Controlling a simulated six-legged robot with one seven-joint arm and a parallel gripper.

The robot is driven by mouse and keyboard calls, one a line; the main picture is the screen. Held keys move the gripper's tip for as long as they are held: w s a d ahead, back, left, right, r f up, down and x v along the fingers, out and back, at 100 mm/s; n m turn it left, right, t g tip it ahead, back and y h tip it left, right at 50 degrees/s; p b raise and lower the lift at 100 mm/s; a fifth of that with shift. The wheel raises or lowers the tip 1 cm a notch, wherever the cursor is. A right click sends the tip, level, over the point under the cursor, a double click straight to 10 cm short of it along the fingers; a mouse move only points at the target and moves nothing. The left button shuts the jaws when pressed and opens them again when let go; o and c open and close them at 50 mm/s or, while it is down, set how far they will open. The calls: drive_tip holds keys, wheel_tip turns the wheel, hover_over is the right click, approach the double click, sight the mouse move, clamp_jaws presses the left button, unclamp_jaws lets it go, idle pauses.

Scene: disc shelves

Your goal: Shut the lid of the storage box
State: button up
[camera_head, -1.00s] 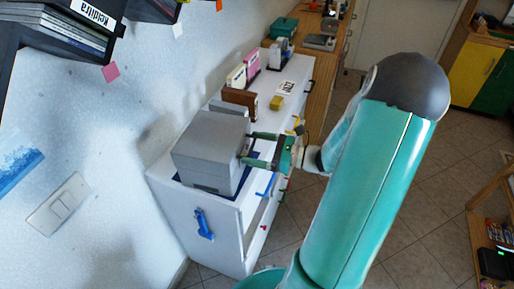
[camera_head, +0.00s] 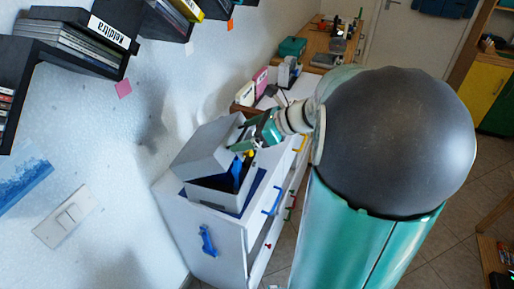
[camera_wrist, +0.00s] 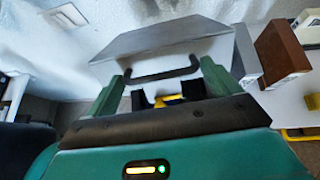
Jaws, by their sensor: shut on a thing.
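The grey storage box (camera_head: 213,198) stands on a blue mat on the white cabinet. Its lid (camera_head: 207,148) is raised and tilted back towards the wall, so the box is open at the front, with dark and blue things inside. In the wrist view the lid (camera_wrist: 160,38) fills the upper middle, with its dark handle (camera_wrist: 165,74) between my fingers. My gripper (camera_head: 242,138) is at the lid's front edge, shut on the handle; it also shows in the wrist view (camera_wrist: 163,78).
The white cabinet (camera_head: 228,235) has coloured drawer handles. A brown block (camera_wrist: 281,55) stands close beside the box. Small boxes and a green case (camera_head: 292,46) are farther back. Black wall shelves (camera_head: 70,55) hang at upper left.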

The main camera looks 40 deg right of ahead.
drive_tip(key=w+a+r+g+h, duration=0.1)
drive_tip(key=w+a+r, duration=0.1)
drive_tip(key=w+a+r+g+h, duration=0.1)
drive_tip(key=w+r+g, duration=0.1)
drive_tip(key=w, duration=0.1)
drive_tip(key=w+a+r+g+h, duration=0.1)
drive_tip(key=w+a+r, duration=0.1)
drive_tip(key=shift+w+a+r, duration=0.2)
drive_tip(key=shift+a+r, duration=0.1)
drive_tip(key=shift+r, duration=0.05)
drive_tip(key=shift+w+a+r, duration=0.25)
drive_tip(key=shift+w+a, duration=0.1)
drive_tip(key=shift+w, duration=0.15)
drive_tip(key=shift+w+a+r, duration=0.2)
drive_tip(key=shift+w+a, duration=0.15)
drive_tip(key=shift+w, duration=0.1)
drive_tip(key=o, duration=1.1)
drive_tip(key=v, duration=1.3)
drive_tip(key=shift+r, duration=0.45)
drive_tip(key=shift+a, duration=0.1)
